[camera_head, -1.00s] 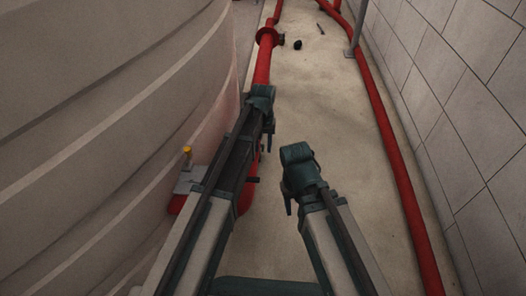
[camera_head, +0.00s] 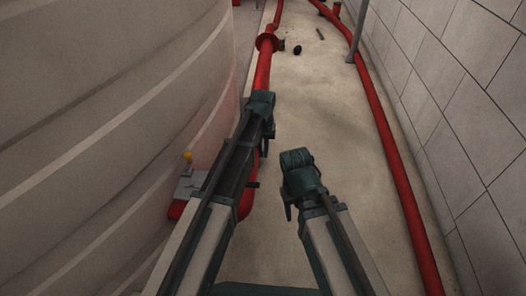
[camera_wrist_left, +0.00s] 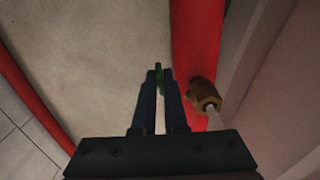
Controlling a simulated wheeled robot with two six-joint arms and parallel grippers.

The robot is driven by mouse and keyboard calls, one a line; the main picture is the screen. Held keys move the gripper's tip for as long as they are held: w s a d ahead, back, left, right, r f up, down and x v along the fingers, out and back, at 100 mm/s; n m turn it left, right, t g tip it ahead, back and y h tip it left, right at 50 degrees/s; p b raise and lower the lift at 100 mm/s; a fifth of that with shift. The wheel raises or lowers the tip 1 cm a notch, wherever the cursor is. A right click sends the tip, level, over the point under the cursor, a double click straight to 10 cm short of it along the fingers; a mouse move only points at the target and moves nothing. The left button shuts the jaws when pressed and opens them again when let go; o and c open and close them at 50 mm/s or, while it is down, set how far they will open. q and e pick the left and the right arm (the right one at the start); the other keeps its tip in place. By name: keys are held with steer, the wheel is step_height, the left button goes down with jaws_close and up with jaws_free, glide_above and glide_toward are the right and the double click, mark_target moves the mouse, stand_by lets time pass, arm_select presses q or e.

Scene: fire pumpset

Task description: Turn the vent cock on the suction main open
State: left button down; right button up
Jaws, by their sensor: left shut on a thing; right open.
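The red suction main (camera_head: 262,72) runs along the foot of the tank, and it also shows in the left wrist view (camera_wrist_left: 196,45). A brass fitting (camera_wrist_left: 205,96), which looks like the vent cock, stands on the pipe's side in the left wrist view, with a pale stub at lower right. My left gripper (camera_wrist_left: 159,78) is shut on a small green piece (camera_wrist_left: 158,70) just left of the fitting. Whether this piece is the cock's lever cannot be seen. My left gripper (camera_head: 266,141) is beside the main in the head view. My right gripper (camera_head: 289,207) is open over bare floor.
The large ribbed tank (camera_head: 110,110) fills the left side. A second red pipe (camera_head: 385,140) runs along the block wall (camera_head: 470,90) at right. A yellow-topped fitting (camera_head: 187,158) is by the tank. Small dark objects (camera_head: 297,49) lie on the far floor. The floor between the pipes is mostly clear.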

stand_by(0.9)
arm_select(q)
steer(key=shift+w+r+g+p, duration=0.3)
steer(key=shift+w+r+g, duration=0.05)
steer(key=shift+w+g, duration=0.3)
steer(key=shift+w+r+g, duration=0.2)
steer(key=shift+w+g, duration=0.2)
steer(key=shift+g, duration=0.45)
steer(key=shift+r+g, duration=0.25)
steer(key=shift+g, duration=0.35)
steer(key=shift+a, duration=0.1)
steer(key=c, duration=1)
jaws_free()
steer(key=shift+o, duration=0.2)
steer(key=shift+r, duration=0.1)
